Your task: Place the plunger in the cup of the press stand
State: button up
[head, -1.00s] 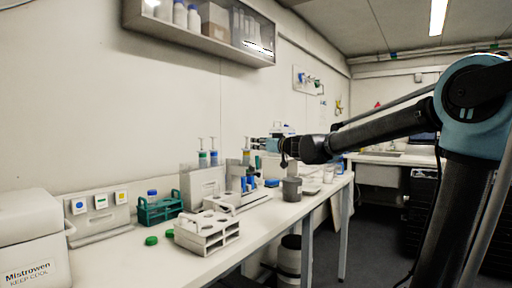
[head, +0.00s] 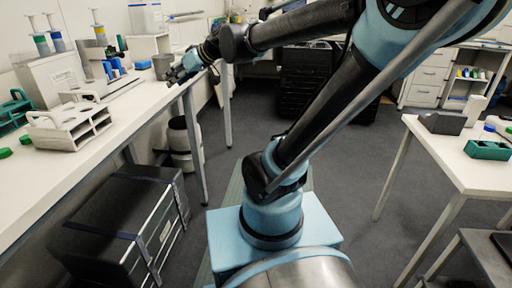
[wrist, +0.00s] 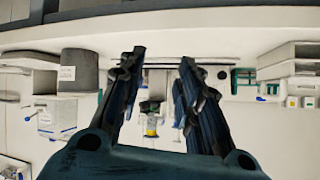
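My gripper (head: 183,70) is by the bench's edge in the head view. In the wrist view my gripper (wrist: 161,58) shows two dark fingers spread apart, with nothing held between them. A plunger with a yellow band (head: 99,33) stands upright at the back of the bench. A yellow-banded piece (wrist: 151,126) shows between the fingers in the wrist view, well beyond them. I cannot make out the press stand's cup.
A white rack with holes (head: 68,127) stands near the bench's front edge. A grey pot (head: 162,66) stands near my gripper. A black case (head: 125,220) lies under the bench. Another table (head: 450,160) is at right, with open floor between.

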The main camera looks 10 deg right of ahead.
jog(key=s+d+f+m+g+h, duration=0.2)
jog(key=s+d+f+m+h, duration=0.2)
jog(key=s+d+f, duration=0.5)
jog(key=s+d+f+m+g+h, duration=0.2)
jog(key=s+d+f+m+h, duration=0.2)
jog(key=s+d+f, duration=0.6)
jog(key=d+f+h, duration=0.1)
jog(key=d+f, duration=0.2)
jog(key=d, duration=0.1)
jog(key=shift+s+d+f+g, duration=0.2)
jog(key=shift+d+g, duration=0.1)
jog(key=shift+d, duration=0.1)
